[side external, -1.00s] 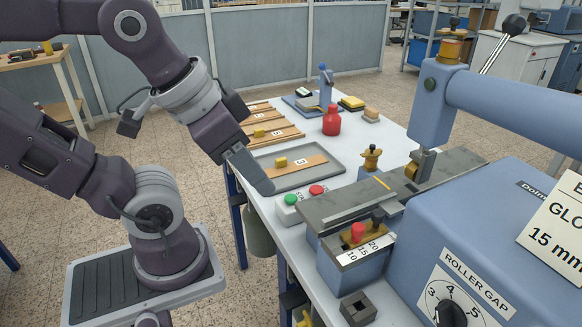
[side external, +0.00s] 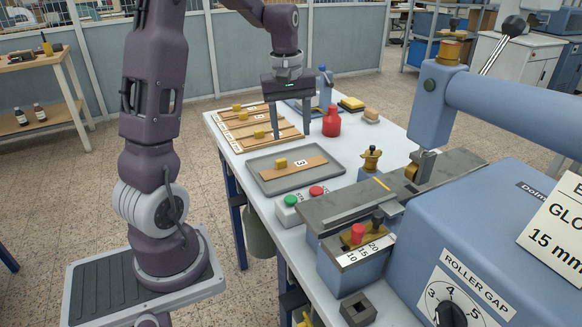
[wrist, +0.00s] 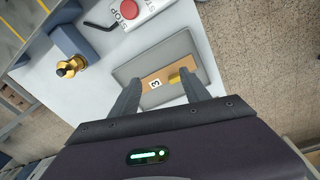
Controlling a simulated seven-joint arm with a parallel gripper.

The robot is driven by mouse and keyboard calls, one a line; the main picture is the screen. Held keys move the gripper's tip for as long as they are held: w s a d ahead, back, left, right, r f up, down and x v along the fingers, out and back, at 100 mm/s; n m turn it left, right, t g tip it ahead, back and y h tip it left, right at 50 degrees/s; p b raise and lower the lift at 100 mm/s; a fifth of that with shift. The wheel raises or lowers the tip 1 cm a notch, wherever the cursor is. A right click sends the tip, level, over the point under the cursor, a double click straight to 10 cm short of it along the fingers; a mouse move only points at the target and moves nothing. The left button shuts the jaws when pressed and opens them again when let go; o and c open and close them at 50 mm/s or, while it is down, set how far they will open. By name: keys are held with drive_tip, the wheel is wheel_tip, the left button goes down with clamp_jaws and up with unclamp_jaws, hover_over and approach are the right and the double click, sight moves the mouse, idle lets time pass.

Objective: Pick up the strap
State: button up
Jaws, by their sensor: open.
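A tan strap (side external: 301,169) with a yellow block (side external: 281,162) on it and a label reading 3 lies flat in a grey tray (side external: 263,188). My gripper (side external: 291,134) points down with its fingers spread and empty. In the side view it hangs above and behind the tray, near the numbered strips and the red bottle.
Numbered wooden strips (side external: 246,130) with yellow blocks lie at the table's back left. A red bottle (side external: 331,122) stands right of my gripper. A start/stop button box (side external: 303,203) and the blue roller press (side external: 420,230) stand at the front and right.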

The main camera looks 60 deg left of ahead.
sight(282, 161)
drive_tip(key=a+f+n, duration=0.1)
drive_tip(key=a+f, duration=0.2)
drive_tip(key=a+f+n+g, duration=0.1)
drive_tip(key=a+f+n, duration=0.1)
drive_tip(key=a+f, duration=0.1)
drive_tip(key=shift+s+a+f, duration=0.15)
drive_tip(key=shift+a+f, duration=0.1)
drive_tip(key=shift+a, duration=0.45)
drive_tip(key=f, duration=0.4)
drive_tip(key=w+f, duration=0.1)
drive_tip(key=f, duration=0.1)
drive_tip(key=shift+d+f, duration=0.25)
drive_tip(key=shift+f, duration=0.05)
clamp_jaws()
